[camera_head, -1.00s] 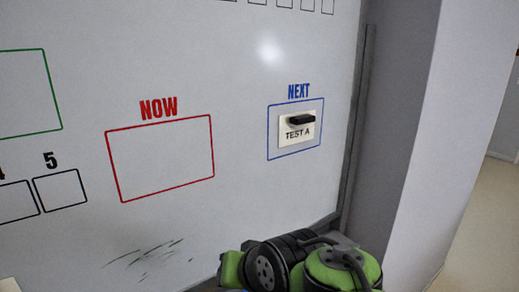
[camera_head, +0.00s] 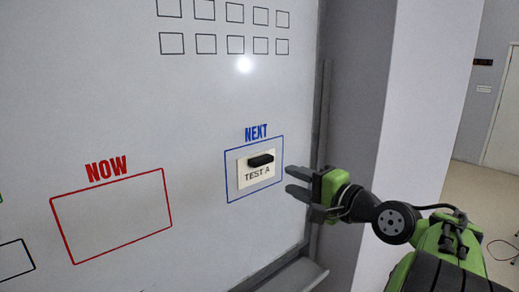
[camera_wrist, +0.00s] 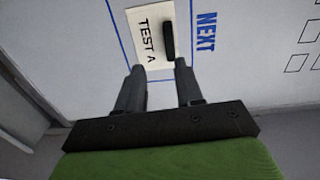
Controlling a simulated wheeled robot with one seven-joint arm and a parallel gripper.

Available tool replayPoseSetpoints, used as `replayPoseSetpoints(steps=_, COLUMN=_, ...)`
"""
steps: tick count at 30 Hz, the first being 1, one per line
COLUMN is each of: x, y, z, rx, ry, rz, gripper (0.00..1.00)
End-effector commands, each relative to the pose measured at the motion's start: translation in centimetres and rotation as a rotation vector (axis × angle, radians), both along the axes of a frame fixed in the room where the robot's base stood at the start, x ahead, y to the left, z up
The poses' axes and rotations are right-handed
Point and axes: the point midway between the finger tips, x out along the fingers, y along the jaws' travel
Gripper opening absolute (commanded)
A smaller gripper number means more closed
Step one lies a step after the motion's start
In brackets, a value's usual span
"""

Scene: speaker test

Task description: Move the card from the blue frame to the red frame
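The card (camera_head: 243,178), cream with "TEST A" on it, is on the whiteboard inside the blue frame (camera_head: 227,197) under the word NEXT. A black bar-shaped handle or magnet (camera_head: 261,160) sits on its upper part. The card also shows in the wrist view (camera_wrist: 147,47), turned sideways, with the black bar (camera_wrist: 169,41) beyond the fingertips. My gripper (camera_head: 291,181) is to the right of the blue frame, its two fingers apart and empty, pointing toward the card. In the wrist view the fingers (camera_wrist: 159,68) are spread. The red frame (camera_head: 70,262) under NOW is empty, further left.
Small black boxes (camera_head: 170,43) are drawn on the upper whiteboard. A ledge (camera_head: 285,275) runs along the board's lower edge. A grey wall pillar (camera_head: 370,110) stands right of the board. The board between the two frames is clear.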

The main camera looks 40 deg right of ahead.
Motion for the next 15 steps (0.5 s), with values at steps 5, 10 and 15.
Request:
replayPoseSetpoints(steps=5, x=-0.8, y=-0.9, z=1.1, rx=0.039, ry=-0.047, rz=-0.008, gripper=0.36)
replayPoseSetpoints(steps=10, x=0.5, y=-0.7, z=1.1, rx=0.038, ry=-0.044, rz=-0.004, gripper=0.36)
replayPoseSetpoints(steps=15, x=2.5, y=-0.7, z=1.0, rx=0.033, ry=-0.043, rz=-0.006, gripper=0.36)
